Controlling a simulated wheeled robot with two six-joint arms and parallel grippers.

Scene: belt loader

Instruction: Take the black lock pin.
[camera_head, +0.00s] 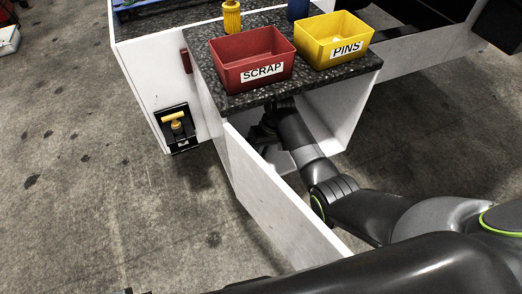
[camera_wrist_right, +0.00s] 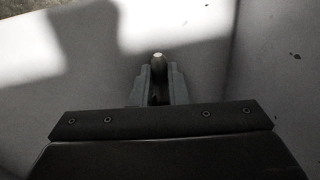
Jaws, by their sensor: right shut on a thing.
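My right gripper (camera_head: 262,136) reaches under the dark speckled countertop into the open white cabinet, partly in shadow. In the right wrist view its two grey fingers (camera_wrist_right: 158,84) are shut on a slim dark pin with a pale rounded tip (camera_wrist_right: 158,60), which I take to be the black lock pin. Most of the pin is hidden between the fingers. In the head view I cannot make the pin out.
The white cabinet door (camera_head: 275,200) stands open beside my right arm. A yellow-handled device (camera_head: 174,122) is on the cabinet's left face. Open floor lies left.

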